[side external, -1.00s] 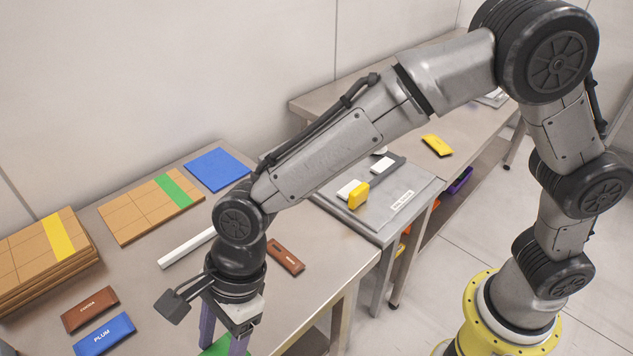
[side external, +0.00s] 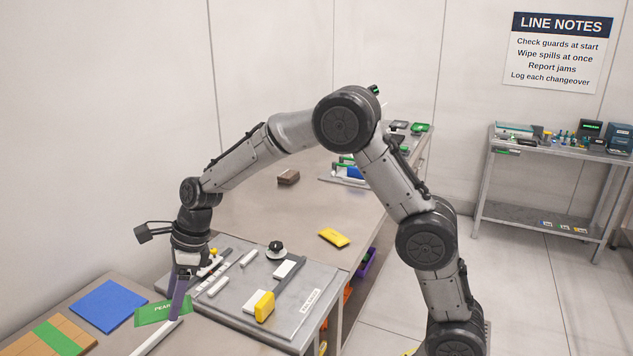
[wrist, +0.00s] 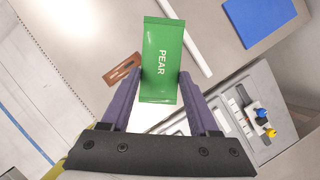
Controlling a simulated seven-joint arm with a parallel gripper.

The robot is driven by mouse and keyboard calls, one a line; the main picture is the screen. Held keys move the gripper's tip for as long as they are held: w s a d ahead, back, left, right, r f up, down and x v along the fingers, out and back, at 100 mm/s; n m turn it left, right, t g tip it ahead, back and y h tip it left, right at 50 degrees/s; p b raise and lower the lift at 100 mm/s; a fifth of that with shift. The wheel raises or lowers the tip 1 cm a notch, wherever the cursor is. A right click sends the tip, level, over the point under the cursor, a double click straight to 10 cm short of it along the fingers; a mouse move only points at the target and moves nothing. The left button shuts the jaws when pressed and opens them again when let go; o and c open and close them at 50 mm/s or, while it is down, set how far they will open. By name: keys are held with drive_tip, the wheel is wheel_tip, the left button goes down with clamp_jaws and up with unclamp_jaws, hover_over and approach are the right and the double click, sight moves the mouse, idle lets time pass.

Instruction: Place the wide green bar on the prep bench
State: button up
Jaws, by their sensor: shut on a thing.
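The wide green bar (side external: 152,313), lettered PEAR, is in my gripper (side external: 176,310). In the side external view it is at the lower left, beside the blue square and the grey fixture plate. In the wrist view the green bar (wrist: 162,60) lies lengthwise between the two purple fingers of my gripper (wrist: 160,82), which are shut on its near end. Its height above the surface is hard to tell. Which surface is the prep bench is not marked; a long steel bench (side external: 255,207) runs behind the plate.
A blue square (side external: 107,304) and a tan board with a green stripe (side external: 48,340) lie left. A white strip (side external: 155,338) is just below the bar. The plate (side external: 288,325) carries a yellow block (side external: 264,307) and a black knob. A yellow packet (side external: 333,237) and a brown bar (side external: 288,177) lie on the long bench.

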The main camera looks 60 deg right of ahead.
drive_tip(key=d+m+t+h, duration=0.1)
drive_tip(key=d+m, duration=0.4)
drive_tip(key=d, duration=1.7)
drive_tip(key=s+d+m+h, duration=0.1)
drive_tip(key=s+d+m, duration=0.25)
drive_tip(key=d, duration=0.75)
drive_tip(key=s+d+m+h, duration=0.15)
drive_tip(key=s+d, duration=0.35)
drive_tip(key=d, duration=0.5)
approach(293, 231)
drive_tip(key=shift+w+a+f+t, duration=0.15)
drive_tip(key=shift+w+f+t, duration=0.1)
drive_tip(key=shift+f, duration=0.15)
drive_tip(key=shift+w+a+f+t, duration=0.15)
drive_tip(key=shift+w+f, duration=0.1)
drive_tip(key=shift+f, duration=0.2)
drive_tip(key=shift+w+d+f, duration=0.25)
drive_tip(key=shift+w+f, duration=0.1)
drive_tip(key=shift+f, duration=1.7)
drive_tip(key=shift+f, duration=0.1)
drive_tip(key=o, duration=1.4)
drive_tip(key=shift+c, duration=0.2)
